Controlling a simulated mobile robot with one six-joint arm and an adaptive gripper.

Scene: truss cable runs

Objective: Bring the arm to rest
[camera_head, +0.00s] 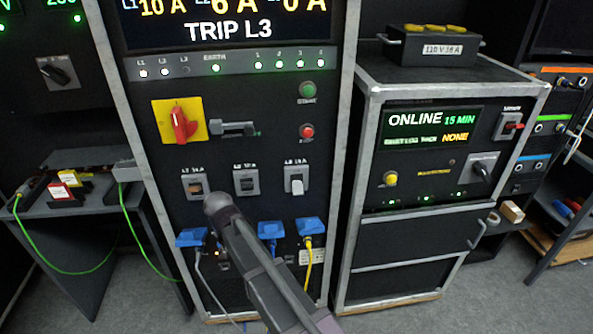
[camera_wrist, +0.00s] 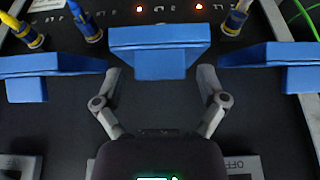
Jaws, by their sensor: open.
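My arm reaches up from the bottom of the head view to the front of the power distribution cabinet (camera_head: 265,150). In the head view my arm hides part of the cabinet's lower front, and the gripper's fingers cannot be made out there.
Blue covers (camera_head: 309,226) line the cabinet's lower front, with a yellow cable (camera_head: 308,262) at the right one. The breakers (camera_head: 246,182) sit above. A UPS cabinet (camera_head: 430,145) stands right. A green cable (camera_head: 45,255) hangs from the left table. Grey floor (camera_head: 500,290) is open at front right.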

